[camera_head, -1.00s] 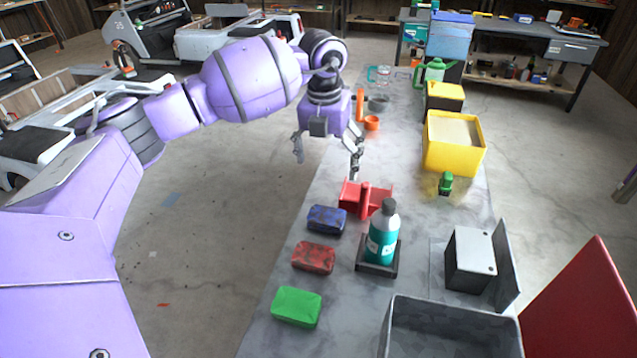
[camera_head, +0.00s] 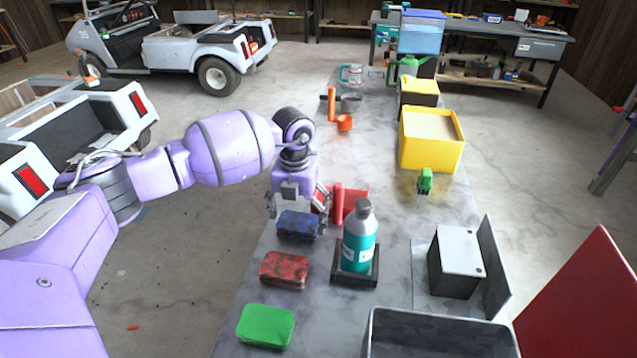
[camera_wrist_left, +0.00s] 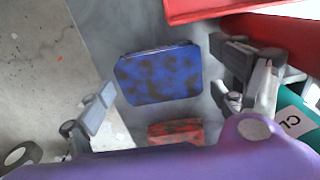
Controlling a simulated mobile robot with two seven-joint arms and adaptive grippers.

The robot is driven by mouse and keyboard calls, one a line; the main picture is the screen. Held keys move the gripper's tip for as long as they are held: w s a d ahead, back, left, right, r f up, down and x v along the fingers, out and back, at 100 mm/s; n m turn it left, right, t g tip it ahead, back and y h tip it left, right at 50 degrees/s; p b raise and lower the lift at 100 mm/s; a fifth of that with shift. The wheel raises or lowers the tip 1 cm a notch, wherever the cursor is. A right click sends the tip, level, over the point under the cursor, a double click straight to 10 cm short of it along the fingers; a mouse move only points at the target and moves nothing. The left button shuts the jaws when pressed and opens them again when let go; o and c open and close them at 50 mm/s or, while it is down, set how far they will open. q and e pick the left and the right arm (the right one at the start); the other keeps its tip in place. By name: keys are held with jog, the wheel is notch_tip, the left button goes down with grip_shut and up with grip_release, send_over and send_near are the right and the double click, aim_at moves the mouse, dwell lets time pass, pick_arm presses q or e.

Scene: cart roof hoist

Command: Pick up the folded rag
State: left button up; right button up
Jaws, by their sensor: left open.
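A blue folded rag with dark stains (camera_head: 298,227) lies on the grey bench near its left edge. A red stained folded rag (camera_head: 285,269) and a plain green one (camera_head: 266,326) lie in a row nearer to me. My left gripper (camera_head: 297,205) is open and empty, pointing down over the blue rag. In the left wrist view the blue rag (camera_wrist_left: 160,75) shows between the spread fingers (camera_wrist_left: 163,88); I cannot tell the height left. Part of the red rag (camera_wrist_left: 175,131) shows below it. My right gripper is not in view.
A red holder (camera_head: 349,203) stands close to the right finger. A teal bottle (camera_head: 358,240) stands on a dark base right of the rags. A grey bin (camera_head: 440,335) is at the front, a yellow box (camera_head: 432,150) farther back.

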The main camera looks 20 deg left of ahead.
aim_at(299, 220)
pick_arm(q)
jog(key=shift+f, duration=0.15)
jog(key=c, duration=0.9)
notch_tip(299, 220, up, 18)
jog(key=shift+r, duration=0.1)
